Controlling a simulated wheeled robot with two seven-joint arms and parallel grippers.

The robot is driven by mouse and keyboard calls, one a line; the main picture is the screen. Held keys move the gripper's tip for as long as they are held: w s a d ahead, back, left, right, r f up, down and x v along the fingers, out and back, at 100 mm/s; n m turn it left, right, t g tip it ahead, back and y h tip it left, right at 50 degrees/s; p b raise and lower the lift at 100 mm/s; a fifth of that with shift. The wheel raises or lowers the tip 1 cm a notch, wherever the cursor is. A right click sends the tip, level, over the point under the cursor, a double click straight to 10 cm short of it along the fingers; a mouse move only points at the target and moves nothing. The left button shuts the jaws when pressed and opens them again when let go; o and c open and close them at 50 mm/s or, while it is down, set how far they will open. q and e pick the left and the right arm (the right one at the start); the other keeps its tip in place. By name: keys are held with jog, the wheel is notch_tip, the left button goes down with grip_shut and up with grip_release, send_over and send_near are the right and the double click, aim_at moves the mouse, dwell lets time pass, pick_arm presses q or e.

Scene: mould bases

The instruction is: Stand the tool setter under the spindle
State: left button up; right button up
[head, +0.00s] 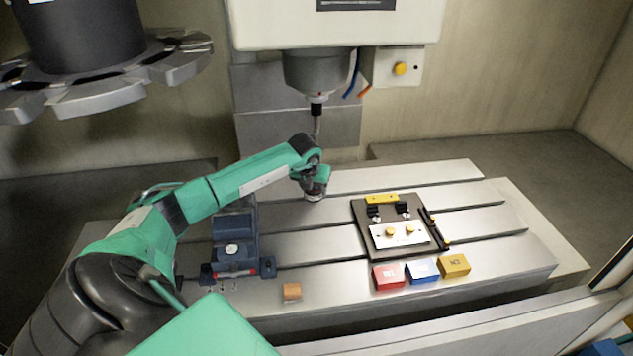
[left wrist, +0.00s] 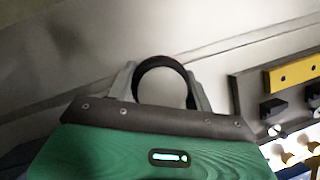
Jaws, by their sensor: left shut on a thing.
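The spindle (head: 318,72) hangs from the white machine head with a thin tool (head: 317,108) pointing down. My left arm reaches in from the left, and its gripper (head: 316,188) is low over the slotted table, beneath the spindle. It is shut on the tool setter (head: 315,197), a small round silver body with a dark upper part, mostly hidden by the gripper. In the left wrist view the dark round rim of the tool setter (left wrist: 165,62) shows between the two grey fingers (left wrist: 165,88). It looks upright; I cannot tell whether it touches the table.
A blue vise (head: 235,245) stands left on the table (head: 330,255). A dark fixture plate (head: 365,235) with a yellow bar lies right. Red (head: 389,277), blue (head: 422,270) and yellow (head: 454,265) blocks and a copper-coloured block (head: 292,291) sit along the front. A tool carousel (head: 110,85) hangs upper left.

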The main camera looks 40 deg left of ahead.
pick_arm(q)
jog(key=shift+w+a+r, duration=0.1)
jog(key=shift+w+r, duration=0.1)
jog(key=shift+w, duration=0.1)
jog(key=w, duration=0.1)
jog(key=w+a+p, duration=0.1)
jog(key=shift+w, duration=0.3)
jog(key=shift+s+f+p, duration=0.1)
jog(key=shift+f+p, duration=0.4)
jog(key=shift+f, duration=0.25)
jog(key=shift+s, duration=0.1)
jog(key=shift+f, duration=0.15)
jog(key=o, duration=1.5)
jog(key=shift+f, duration=0.1)
